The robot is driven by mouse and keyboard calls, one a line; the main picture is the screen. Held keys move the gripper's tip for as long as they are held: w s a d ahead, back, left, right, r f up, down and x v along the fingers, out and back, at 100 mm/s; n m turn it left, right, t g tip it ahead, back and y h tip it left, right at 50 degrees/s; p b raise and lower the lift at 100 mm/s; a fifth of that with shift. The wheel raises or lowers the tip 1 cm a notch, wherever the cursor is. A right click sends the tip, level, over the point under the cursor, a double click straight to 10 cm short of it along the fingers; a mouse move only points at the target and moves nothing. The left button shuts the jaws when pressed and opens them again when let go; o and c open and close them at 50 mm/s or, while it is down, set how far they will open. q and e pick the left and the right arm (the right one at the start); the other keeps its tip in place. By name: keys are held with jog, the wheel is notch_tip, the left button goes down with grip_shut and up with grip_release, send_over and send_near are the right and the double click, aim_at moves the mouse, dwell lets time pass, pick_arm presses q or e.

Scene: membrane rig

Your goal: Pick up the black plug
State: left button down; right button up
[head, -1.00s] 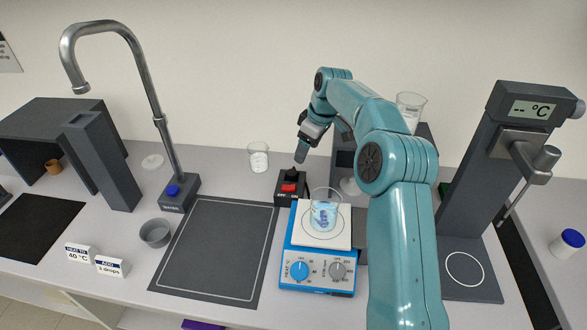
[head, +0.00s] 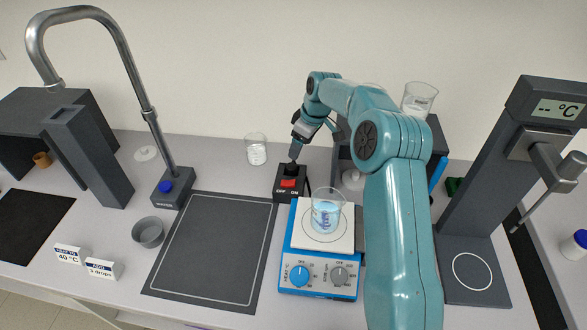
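The black plug (head: 291,168) stands in the top of the black switch box (head: 287,196), behind its red switch (head: 288,183). My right gripper (head: 294,156) points down directly over the plug, with its fingertips at or very near the plug's top. The fingers are small and seen edge-on, so I cannot tell whether they are open, shut or touching the plug. My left gripper is not in view.
The blue and white hotplate (head: 319,280) with a beaker of liquid (head: 326,214) stands just in front of the box. A small beaker (head: 256,150) stands behind left. The dark mat (head: 213,248) on the left is bare.

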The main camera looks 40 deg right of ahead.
send_over(291, 166)
jog(key=s, duration=0.1)
notch_tip(291, 166, down, 4)
jog(key=shift+s+d+f, duration=0.1)
jog(key=shift+f, duration=0.2)
jog(key=x, duration=0.4)
jog(key=shift+d+f+b, duration=0.15)
jog(key=shift+f+b, duration=0.2)
jog(key=shift+f, duration=0.2)
jog(key=shift+s+d, duration=0.1)
jog(key=shift+s, duration=0.1)
jog(key=shift+r, duration=0.2)
jog(key=c, duration=0.4)
jog(key=shift+w+f, duration=0.1)
jog(key=shift+w, duration=0.1)
jog(key=c, duration=0.9)
jog(key=shift+o, duration=0.2)
jog(key=shift+s, duration=0.1)
